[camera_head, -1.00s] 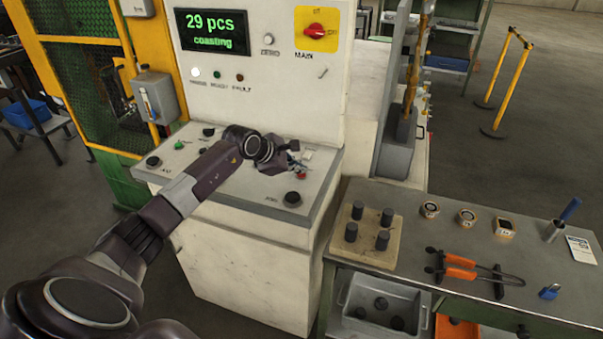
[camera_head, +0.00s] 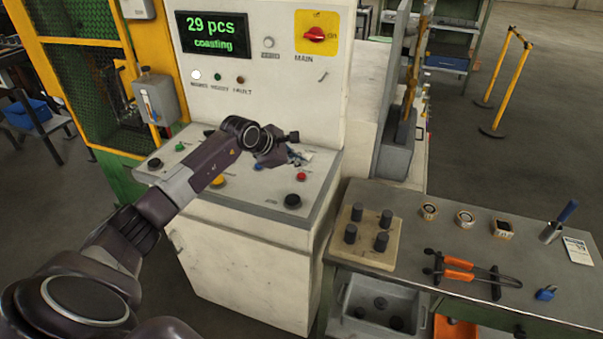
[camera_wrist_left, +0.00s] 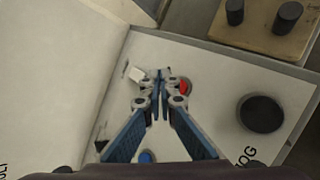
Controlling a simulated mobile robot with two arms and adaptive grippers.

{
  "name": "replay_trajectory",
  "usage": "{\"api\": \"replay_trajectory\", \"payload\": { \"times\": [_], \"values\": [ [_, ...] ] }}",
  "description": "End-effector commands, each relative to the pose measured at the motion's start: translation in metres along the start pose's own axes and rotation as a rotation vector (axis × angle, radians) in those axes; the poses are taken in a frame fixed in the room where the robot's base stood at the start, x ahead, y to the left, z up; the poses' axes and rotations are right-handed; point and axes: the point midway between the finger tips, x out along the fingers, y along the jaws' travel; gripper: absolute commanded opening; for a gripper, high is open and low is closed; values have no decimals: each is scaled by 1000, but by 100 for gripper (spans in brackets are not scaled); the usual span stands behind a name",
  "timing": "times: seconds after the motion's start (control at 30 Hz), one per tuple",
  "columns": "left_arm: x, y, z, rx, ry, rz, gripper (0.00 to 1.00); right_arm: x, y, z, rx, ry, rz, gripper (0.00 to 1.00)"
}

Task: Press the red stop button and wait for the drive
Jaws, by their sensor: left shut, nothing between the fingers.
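The red button (camera_head: 301,177) sits on the sloped desk of the grey control cabinet (camera_head: 250,195). The display (camera_head: 212,34) above reads "29 pcs" and "coasting" in green. My left gripper (camera_head: 301,158) is shut and empty, just behind the red button, with its fingers pointing right over the desk. In the left wrist view the red button (camera_wrist_left: 184,87) shows right beside the closed fingertips (camera_wrist_left: 160,78), partly covered by a finger. I cannot tell whether they touch. My right gripper is not in view.
A black knob (camera_head: 292,201), a yellow button (camera_head: 218,180) and a green button (camera_head: 180,147) share the desk. A red MAIN switch (camera_head: 316,34) is on the upright panel.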

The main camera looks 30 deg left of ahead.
Motion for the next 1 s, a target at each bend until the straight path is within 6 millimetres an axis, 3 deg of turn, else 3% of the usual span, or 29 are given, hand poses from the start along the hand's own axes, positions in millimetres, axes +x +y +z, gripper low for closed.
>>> {"api": "replay_trajectory", "payload": {
  "times": [0.3, 1.0],
  "values": [
    [-22, 16, 17, 0, -1, 0, 0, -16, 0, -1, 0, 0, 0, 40],
    [-22, 16, 17, 0, -1, 0, 0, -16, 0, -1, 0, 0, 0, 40]
  ]
}}
